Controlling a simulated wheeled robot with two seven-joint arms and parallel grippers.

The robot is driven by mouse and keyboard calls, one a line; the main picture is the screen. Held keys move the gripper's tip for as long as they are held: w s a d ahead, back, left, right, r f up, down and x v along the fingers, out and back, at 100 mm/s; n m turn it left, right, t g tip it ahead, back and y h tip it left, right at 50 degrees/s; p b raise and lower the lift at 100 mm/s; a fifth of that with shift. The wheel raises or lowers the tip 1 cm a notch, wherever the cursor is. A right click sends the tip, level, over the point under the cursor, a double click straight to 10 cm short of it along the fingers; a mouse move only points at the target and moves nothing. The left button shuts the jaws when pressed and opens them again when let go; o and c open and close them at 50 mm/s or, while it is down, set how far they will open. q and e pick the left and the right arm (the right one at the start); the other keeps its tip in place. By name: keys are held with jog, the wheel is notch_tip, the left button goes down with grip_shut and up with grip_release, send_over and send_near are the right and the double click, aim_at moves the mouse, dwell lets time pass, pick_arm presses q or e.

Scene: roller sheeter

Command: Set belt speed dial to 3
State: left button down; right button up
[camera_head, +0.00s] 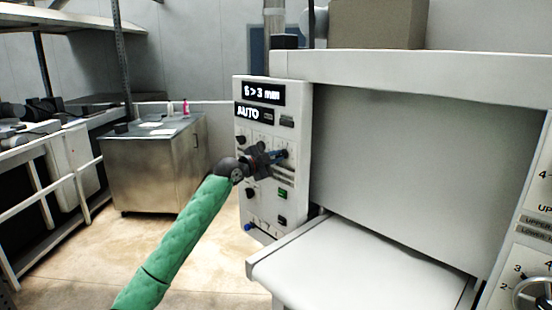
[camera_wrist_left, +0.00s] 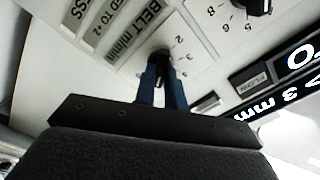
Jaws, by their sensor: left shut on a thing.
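The control panel (camera_head: 300,190) of the sheeter stands upright in the middle of the head view. My left gripper (camera_head: 282,155) reaches it from the left, with its blue fingertips at the panel face. In the left wrist view the two blue fingers (camera_wrist_left: 162,82) are closed around a small dark dial (camera_wrist_left: 160,56) beside the label "BELT m/min". A digit like 2 shows beside this dial. The fingers hide most of the dial, and I cannot read its pointer. My right gripper is in neither view.
Another black knob (camera_wrist_left: 258,5) with its own scale is close to the fingers. The displays (camera_head: 263,92) read about "6>3 mm" and "AUTO". A white belt table (camera_head: 360,262) juts out to the right. A metal cabinet (camera_head: 150,175) stands behind left, with open floor before it.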

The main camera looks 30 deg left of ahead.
pick_arm(q)
jog(key=shift+f+n, duration=0.1)
jog(key=shift+n, duration=0.8)
jog(key=n, duration=0.2)
jog(key=shift+n, duration=1.8)
jog(key=n, duration=0.2)
jog(key=shift+a+n+p, duration=0.1)
jog(key=shift+n+p, duration=0.2)
jog(key=shift+n, duration=0.5)
jog(key=shift+n+p, duration=0.4)
jog(key=shift+n, duration=0.5)
jog(key=shift+r+n+p, duration=0.2)
jog(key=shift+n+p, duration=0.15)
jog(key=shift+n, duration=0.55)
jog(key=shift+a+f+n+p, duration=0.1)
jog(key=shift+n+p, duration=1)
jog(key=shift+n, duration=1.05)
jog(key=shift+a+f+n+p, duration=0.1)
jog(key=shift+n+p, duration=1)
jog(key=shift+n, duration=1.05)
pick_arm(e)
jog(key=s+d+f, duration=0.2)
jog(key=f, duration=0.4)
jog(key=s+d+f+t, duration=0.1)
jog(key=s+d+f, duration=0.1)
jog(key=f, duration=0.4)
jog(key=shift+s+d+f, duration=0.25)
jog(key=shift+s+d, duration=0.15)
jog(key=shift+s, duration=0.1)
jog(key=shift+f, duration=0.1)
